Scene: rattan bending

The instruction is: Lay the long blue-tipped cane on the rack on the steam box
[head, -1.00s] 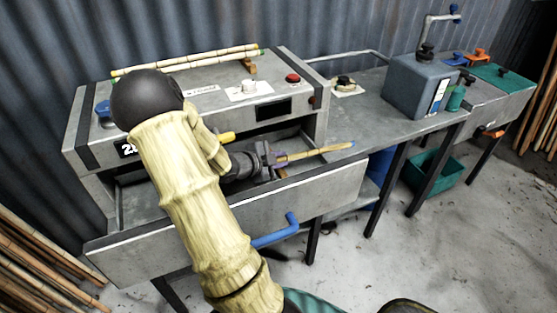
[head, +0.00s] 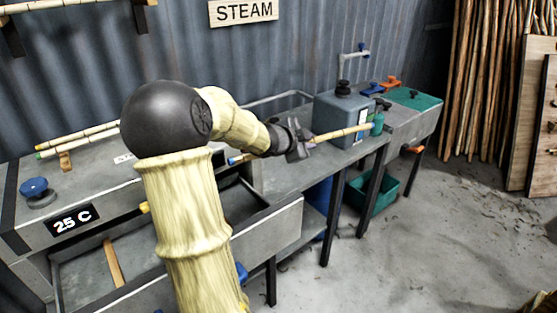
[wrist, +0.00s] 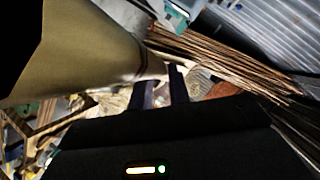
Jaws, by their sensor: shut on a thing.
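My gripper (head: 299,146) is shut on a tan cane (head: 343,134) and holds it up to the right of the steam box (head: 98,178). The cane's left end shows a blue tip; its right end overlaps a teal bottle in the picture. On the back of the steam box's top, a wooden rack support (head: 65,161) bears pale canes (head: 80,139), one with a green end. My arm hides the right part of this rack. In the wrist view the fingers (wrist: 166,90) are dark and blurred, and the cane is hard to make out.
An open tray front (head: 268,228) juts from the steam box, with a wooden strip (head: 113,263) inside. A grey tank (head: 342,117) and teal bottle (head: 377,122) stand on the bench to the right. Canes (head: 495,80) lean at the far right.

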